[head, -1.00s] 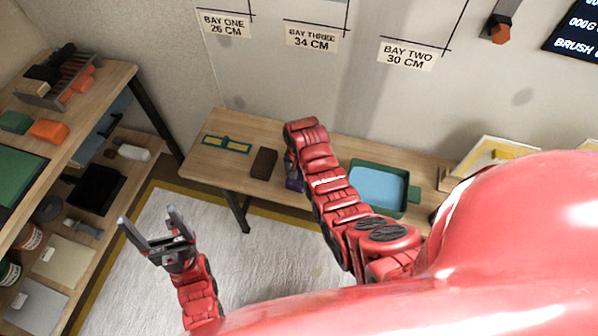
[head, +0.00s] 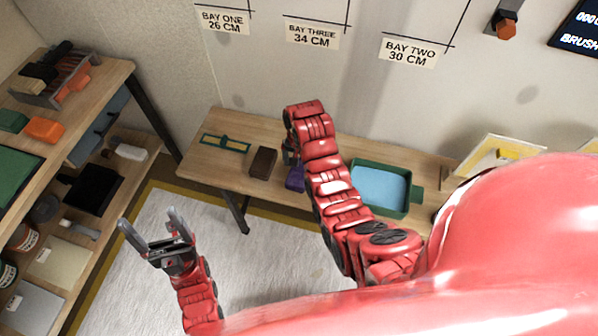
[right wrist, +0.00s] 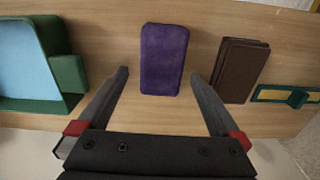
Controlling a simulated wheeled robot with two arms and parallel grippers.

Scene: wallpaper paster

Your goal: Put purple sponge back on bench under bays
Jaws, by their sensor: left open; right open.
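The purple sponge (head: 295,178) lies on the wooden bench (head: 222,166) below the bay labels, partly covered by my right arm in the head view. In the right wrist view, the sponge (right wrist: 164,58) lies flat on the bench top. My right gripper (right wrist: 159,76) is open, with one finger to each side of the sponge and a visible gap to both. In the head view the right gripper is mostly hidden behind its arm. My left gripper (head: 149,222) is open and empty above the pale floor mat, away from the bench.
A dark brown block (head: 263,162) lies next to the sponge, with a green and yellow tool (head: 226,143) farther left. A green tray with a blue inside (head: 413,195) stands to the right. A loaded shelf unit (head: 127,75) is at left.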

